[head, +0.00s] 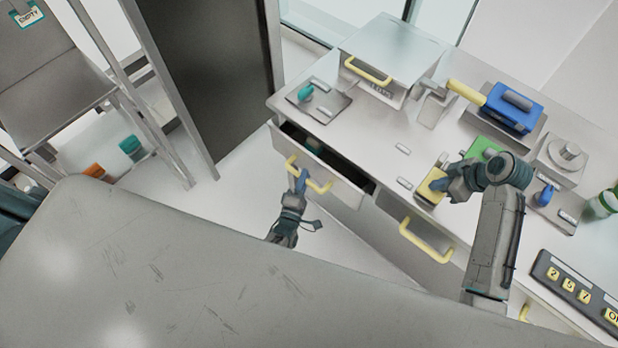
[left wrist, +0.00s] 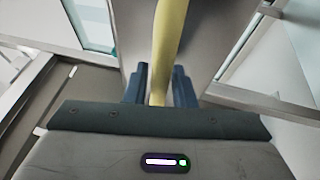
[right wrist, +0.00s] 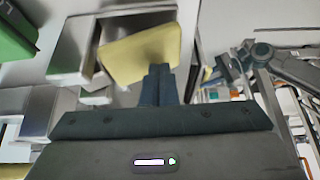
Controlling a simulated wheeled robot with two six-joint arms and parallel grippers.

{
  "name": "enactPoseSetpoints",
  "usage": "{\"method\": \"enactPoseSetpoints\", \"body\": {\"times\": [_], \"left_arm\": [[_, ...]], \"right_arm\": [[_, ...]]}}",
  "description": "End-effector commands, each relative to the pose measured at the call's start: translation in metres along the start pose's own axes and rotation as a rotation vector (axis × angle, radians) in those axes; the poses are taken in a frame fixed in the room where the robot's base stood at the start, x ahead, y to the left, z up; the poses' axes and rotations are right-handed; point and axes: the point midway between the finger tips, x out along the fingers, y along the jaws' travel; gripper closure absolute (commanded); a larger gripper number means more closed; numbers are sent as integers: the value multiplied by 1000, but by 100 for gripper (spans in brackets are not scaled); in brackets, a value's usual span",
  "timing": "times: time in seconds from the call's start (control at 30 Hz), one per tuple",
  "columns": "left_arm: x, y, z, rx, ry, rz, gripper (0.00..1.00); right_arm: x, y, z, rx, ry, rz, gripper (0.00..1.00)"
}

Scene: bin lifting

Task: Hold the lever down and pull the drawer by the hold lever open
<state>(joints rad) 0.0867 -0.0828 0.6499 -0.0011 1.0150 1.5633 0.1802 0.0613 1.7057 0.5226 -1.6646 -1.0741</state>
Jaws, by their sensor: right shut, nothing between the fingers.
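The left drawer (head: 345,190) of the counter stands partly open, with a dark gap behind its front. My left gripper (head: 300,182) is at its yellow handle (head: 324,187). In the left wrist view the handle bar (left wrist: 167,35) runs between the two fingers, which appear closed on it. The yellow hold lever (head: 428,190) is on the counter's front edge. My right gripper (head: 440,184) is shut and empty, its fingertips at the lever. In the right wrist view the fingertips (right wrist: 158,75) overlap the lever's yellow plate (right wrist: 135,55) and appear to touch it.
A second drawer with a yellow handle (head: 427,241) is shut, right of the open one. A grey surface (head: 180,270) fills the near left.

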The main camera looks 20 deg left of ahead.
Motion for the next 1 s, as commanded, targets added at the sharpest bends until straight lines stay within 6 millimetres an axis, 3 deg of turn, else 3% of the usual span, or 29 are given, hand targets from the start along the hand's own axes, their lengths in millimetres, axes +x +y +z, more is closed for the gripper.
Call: {"method": "enactPoseSetpoints", "body": {"times": [0.07, 0.47, 0.83, 1.0], "left_arm": [[0, 0, 0, 0, 0, 0, 62], [-10, -1, 0, -1, 0, -1, 62], [-84, -1, 0, -1, 1, -3, 62], [-109, 0, 0, -1, 0, 0, 62]], "right_arm": [[1, 0, 1, 1, -1, -1, 100], [1, 0, 1, 1, -1, -1, 100], [0, 0, 0, 1, -1, -1, 100], [0, 0, 0, 1, -1, -1, 100]]}}
